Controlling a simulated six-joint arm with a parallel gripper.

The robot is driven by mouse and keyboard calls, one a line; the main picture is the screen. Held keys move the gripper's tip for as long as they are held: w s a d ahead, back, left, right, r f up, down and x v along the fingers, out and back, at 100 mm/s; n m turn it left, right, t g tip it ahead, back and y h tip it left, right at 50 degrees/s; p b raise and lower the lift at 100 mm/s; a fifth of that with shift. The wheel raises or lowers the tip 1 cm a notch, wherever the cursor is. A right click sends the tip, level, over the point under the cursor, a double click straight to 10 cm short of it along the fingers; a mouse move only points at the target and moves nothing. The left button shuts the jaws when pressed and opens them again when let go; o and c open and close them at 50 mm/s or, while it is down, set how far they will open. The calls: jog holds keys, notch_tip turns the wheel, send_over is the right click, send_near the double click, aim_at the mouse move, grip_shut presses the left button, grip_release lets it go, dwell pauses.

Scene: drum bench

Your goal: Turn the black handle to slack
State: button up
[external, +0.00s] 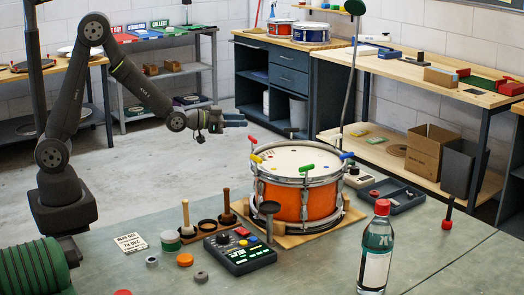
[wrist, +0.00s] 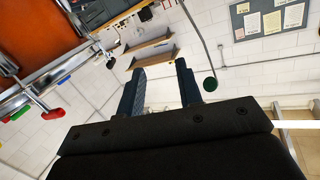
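An orange drum (external: 305,200) with a chrome rim stands on a wooden board on the bench. Coloured handles sit round its rim: red (external: 254,140), yellow (external: 256,158), green (external: 307,167) and blue (external: 346,155). A small black handle (external: 292,131) shows at the far side of the rim. My gripper (external: 241,119) is in the air left of the drum, above rim height and apart from every handle. In the wrist view its two fingers (wrist: 160,78) are apart with nothing between them. The drum (wrist: 45,35) shows there at upper left, with a dark handle-like piece (wrist: 110,62) beside it.
A control box (external: 240,250), wooden-handled tools (external: 226,200) and a black-topped post (external: 268,208) stand in front of the drum. A red-capped bottle (external: 376,250) is at front right. A grey tray (external: 398,197) lies right of the drum. The air around my gripper is clear.

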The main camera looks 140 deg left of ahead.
jog(key=shift+s+f+n+g+h, duration=0.25)
jog(key=shift+s+f+g+h, duration=0.2)
jog(key=shift+s+g, duration=0.3)
jog(key=shift+s+f+n+g+h, duration=0.2)
jog(key=shift+s+f+g+h, duration=0.15)
jog(key=shift+s+g+h, duration=0.35)
jog(key=shift+s+f+n+g+h, duration=0.25)
jog(key=shift+s+f+g+h, duration=0.15)
jog(key=shift+s+g, duration=0.45)
jog(key=shift+w, duration=0.1)
